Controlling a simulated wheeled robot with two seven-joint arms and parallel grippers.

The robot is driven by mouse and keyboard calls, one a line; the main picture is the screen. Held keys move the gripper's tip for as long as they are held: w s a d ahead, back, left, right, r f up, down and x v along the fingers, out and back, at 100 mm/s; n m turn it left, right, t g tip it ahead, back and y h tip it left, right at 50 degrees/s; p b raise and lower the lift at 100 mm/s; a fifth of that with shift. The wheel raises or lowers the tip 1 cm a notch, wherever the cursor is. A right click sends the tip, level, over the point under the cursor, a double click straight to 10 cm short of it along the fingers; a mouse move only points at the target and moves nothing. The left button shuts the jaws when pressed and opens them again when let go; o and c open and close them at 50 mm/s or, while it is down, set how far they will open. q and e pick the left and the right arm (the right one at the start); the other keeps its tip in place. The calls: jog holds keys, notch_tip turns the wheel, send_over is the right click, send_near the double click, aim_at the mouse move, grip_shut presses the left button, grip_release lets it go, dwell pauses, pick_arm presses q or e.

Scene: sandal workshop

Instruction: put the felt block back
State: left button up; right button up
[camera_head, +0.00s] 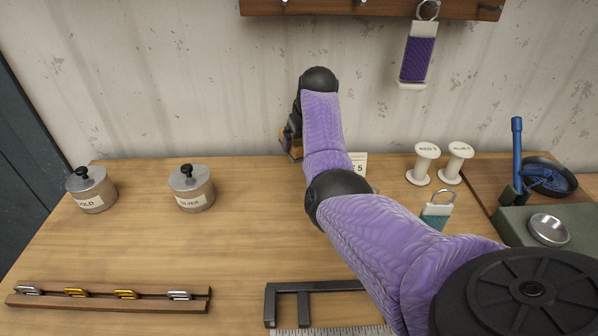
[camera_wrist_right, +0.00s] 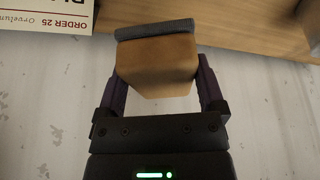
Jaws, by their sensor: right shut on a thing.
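The felt block (camera_wrist_right: 155,75) is a tan wooden block with a dark grey felt layer (camera_wrist_right: 155,29) along one side. In the wrist view it sits between the two fingers of my right gripper (camera_wrist_right: 158,85), which is shut on it. In the head view my right gripper (camera_head: 292,135) is at the back of the table, close to the wall, and my own arm hides most of it. A small brown part of the block (camera_head: 297,149) shows there. I cannot tell from these views whether the block touches the table. My left gripper is not in view.
Two lidded tins (camera_head: 92,190) (camera_head: 192,188) stand at left. A wooden rack with several clips (camera_head: 110,297) lies at front left. A black frame (camera_head: 314,288) is at front centre. The table's left middle is clear.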

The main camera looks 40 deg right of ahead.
aim_at(299, 177)
notch_tip(299, 177, down, 8)
jog(key=b, duration=0.2)
jog(key=shift+f+b, duration=0.1)
jog(key=shift+b, duration=0.3)
jog(key=shift+f, duration=0.25)
jog(key=shift+c, duration=0.7)
jog(key=shift+a+r, duration=0.1)
jog(key=o, duration=1.2)
jog(key=p+v, duration=0.6)
jog(key=v, duration=0.6)
